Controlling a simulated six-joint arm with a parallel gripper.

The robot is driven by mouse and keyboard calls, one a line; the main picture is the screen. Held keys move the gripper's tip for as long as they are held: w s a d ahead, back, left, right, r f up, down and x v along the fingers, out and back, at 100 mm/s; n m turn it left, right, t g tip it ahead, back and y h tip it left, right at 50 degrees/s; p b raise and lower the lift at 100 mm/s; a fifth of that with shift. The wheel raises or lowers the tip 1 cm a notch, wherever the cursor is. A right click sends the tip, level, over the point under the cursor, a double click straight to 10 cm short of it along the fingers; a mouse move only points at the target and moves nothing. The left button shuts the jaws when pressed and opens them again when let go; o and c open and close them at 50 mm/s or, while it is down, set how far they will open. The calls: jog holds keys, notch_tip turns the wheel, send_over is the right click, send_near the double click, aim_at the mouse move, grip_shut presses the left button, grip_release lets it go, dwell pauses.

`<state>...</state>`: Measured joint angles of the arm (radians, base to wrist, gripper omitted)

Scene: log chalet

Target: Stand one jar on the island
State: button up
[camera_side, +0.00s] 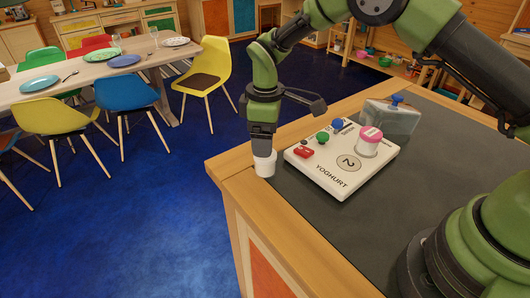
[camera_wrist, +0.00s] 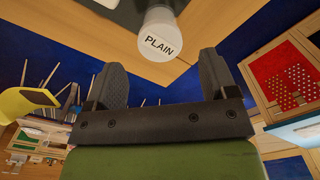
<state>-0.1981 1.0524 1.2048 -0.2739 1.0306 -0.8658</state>
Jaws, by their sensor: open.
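A small white jar (camera_side: 265,168) appears to stand upright on the wooden rim at the near left corner of the island (camera_side: 300,240). In the wrist view its round top (camera_wrist: 160,42) reads PLAIN. My gripper (camera_side: 262,147) points down just above the jar. In the wrist view my gripper (camera_wrist: 162,72) has its two fingers wide apart, with the jar beyond and between the tips and a gap on each side. The gripper holds nothing.
A white board (camera_side: 330,182) marked YOGHURT and 2 lies right of the jar, bearing a pink-topped pot (camera_side: 369,140), green and blue knobs and a red block. A clear blue-knobbed container (camera_side: 392,116) stands behind. The dark top (camera_side: 400,210) is clear in front.

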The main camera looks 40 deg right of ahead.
jog(key=s+d+r+m+t, duration=0.1)
jog(key=s+r+m, duration=0.1)
jog(key=s+r, duration=0.35)
jog(key=s+d+r+m+t+y, duration=0.1)
jog(key=s+d+r+m, duration=0.1)
jog(key=r, duration=0.7)
jog(key=s+d+r+m+t, duration=0.1)
jog(key=s+r+m+t, duration=0.2)
jog(key=r, duration=0.5)
jog(key=s+d+m+t+y, duration=0.1)
jog(key=s+m, duration=0.5)
jog(key=s, duration=0.9)
jog(key=shift+d+r+t, duration=0.2)
jog(key=shift+r+t, duration=0.05)
jog(key=shift+t, duration=0.35)
